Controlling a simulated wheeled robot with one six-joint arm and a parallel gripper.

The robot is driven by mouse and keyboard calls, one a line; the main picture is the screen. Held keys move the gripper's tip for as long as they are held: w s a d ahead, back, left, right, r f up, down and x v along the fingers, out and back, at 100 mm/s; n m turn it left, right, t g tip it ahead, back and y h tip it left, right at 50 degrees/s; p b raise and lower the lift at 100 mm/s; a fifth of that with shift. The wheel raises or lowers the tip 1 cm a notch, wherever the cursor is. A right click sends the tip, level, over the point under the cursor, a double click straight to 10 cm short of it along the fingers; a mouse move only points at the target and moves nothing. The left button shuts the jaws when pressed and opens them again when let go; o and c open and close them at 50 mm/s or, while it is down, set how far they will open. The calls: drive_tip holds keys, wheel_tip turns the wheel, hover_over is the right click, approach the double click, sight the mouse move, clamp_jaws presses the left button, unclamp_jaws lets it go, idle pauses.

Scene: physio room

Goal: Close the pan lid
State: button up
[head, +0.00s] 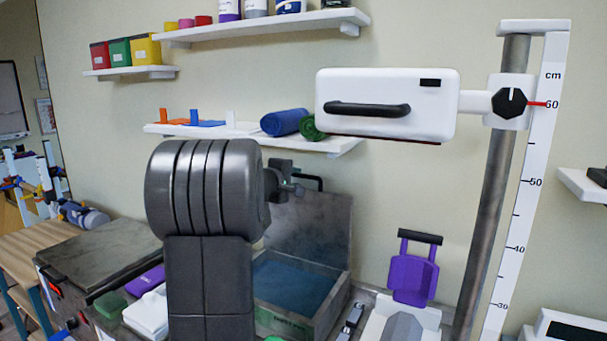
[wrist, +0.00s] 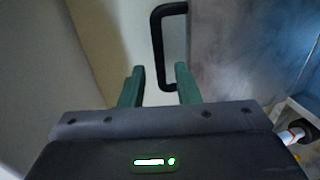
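A grey pan (head: 333,309) with a blue inside stands on the bench in the head view. Its grey lid (head: 325,232) stands raised at the back, with a black handle (head: 312,178) near its top. In the wrist view the lid (wrist: 225,45) fills the upper right, and its black handle (wrist: 158,50) shows just beyond the fingertips. My gripper (wrist: 160,80) is open, its two green fingers apart with nothing between them. In the head view my arm hides part of the pan and lid, and the fingers are hard to make out beside the handle.
A grey closed box (head: 100,255) stands left of my arm, with a purple item (head: 146,282) and white towel (head: 148,315) nearby. A purple raised piece (head: 412,278) stands right of the pan. A shelf (head: 340,146) and white measuring head (head: 385,90) are above.

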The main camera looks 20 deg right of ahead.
sight(303, 177)
drive_tip(key=p+x, duration=0.1)
drive_tip(key=x, duration=0.5)
drive_tip(key=shift+w+d+p, duration=0.15)
drive_tip(key=shift+p, duration=0.2)
drive_tip(key=shift+c, duration=0.2)
clamp_jaws()
